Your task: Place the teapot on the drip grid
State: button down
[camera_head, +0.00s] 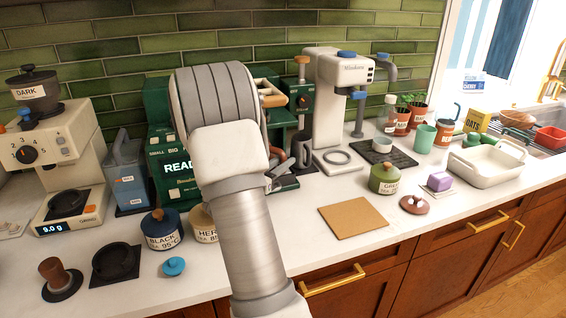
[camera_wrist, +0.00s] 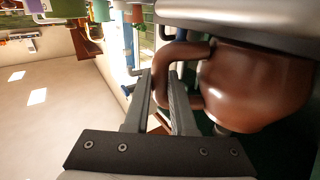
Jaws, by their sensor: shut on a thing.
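The teapot (camera_wrist: 255,85) is brown and glossy and fills the right of the wrist view. My gripper (camera_wrist: 160,88) is shut on its looped handle (camera_wrist: 180,52), which runs between the two fingers. In the head view my arm covers the teapot and most of my gripper. A dark slatted tray, which looks like the drip grid (camera_head: 402,160), lies on the counter right of the white machine. A small white cup (camera_head: 382,145) appears to stand at its back left part. My gripper is to the left of this grid.
The white tap machine (camera_head: 341,100) stands left of the grid. A green pot (camera_head: 384,178) stands in front of it, near a cork mat (camera_head: 353,216) and a brown lid (camera_head: 414,204). A green cup (camera_head: 425,138) and potted plants (camera_head: 402,120) are close on its right and behind.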

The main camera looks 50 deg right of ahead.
jog(key=shift+f, duration=0.25)
dwell(0.4)
jog(key=c, duration=0.7)
grip_release()
jog(key=shift+f, duration=0.1)
jog(key=shift+a, duration=0.15)
jog(key=a, duration=0.5)
jog(key=s+a, duration=0.1)
jog(key=a, duration=1.1)
jog(key=shift+s, duration=0.35)
